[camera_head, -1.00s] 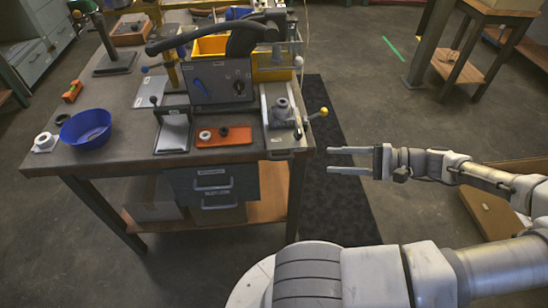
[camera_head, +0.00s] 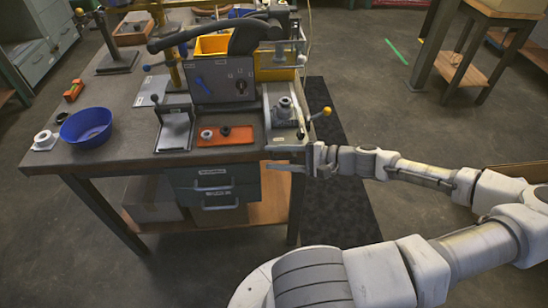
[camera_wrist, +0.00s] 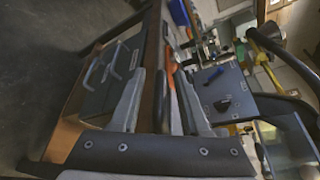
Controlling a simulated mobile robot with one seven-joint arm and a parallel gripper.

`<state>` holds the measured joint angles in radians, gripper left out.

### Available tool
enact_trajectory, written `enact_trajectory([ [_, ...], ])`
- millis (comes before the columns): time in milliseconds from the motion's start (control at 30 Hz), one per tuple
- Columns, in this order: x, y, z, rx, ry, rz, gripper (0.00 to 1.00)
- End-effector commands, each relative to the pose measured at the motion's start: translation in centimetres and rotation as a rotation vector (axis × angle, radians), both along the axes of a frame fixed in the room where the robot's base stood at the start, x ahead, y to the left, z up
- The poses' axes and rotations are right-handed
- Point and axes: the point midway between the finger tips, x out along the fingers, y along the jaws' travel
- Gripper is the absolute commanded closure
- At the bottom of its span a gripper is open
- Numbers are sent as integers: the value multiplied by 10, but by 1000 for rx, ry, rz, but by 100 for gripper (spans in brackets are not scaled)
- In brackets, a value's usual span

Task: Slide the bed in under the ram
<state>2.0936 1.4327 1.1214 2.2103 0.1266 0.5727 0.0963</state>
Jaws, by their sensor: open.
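A pale metal slide (camera_head: 273,132), which looks like the bed, lies at the table's right front corner and carries a round grey fitting (camera_head: 285,108). A lever with a yellow knob (camera_head: 326,111) sticks out on its right. I cannot clearly tell which part is the ram; black and yellow machine parts stand behind the slide. My gripper (camera_head: 272,157) is open and empty, in front of the slide near the table's front edge. In the wrist view the two fingers (camera_wrist: 160,82) are spread apart, with the table edge showing between them. Contact with the slide cannot be made out.
A grey control panel (camera_head: 225,82) with a blue handle stands left of the slide. An orange tray (camera_head: 228,139) with small rings and a blue bowl (camera_head: 86,127) are on the table (camera_head: 110,158). Drawers (camera_head: 213,188) hang below.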

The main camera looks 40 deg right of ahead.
Motion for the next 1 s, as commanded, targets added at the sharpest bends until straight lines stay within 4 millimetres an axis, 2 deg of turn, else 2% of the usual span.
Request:
enact_trajectory([
  [367, 5, 5, -1, 0, -1, -1, 54],
  [467, 5, 4, -1, 0, -1, -1, 68],
  [633, 5, 4, -2, 0, 1, -1, 99],
  [1000, 4, 5, -4, 0, 5, 1, 100],
])
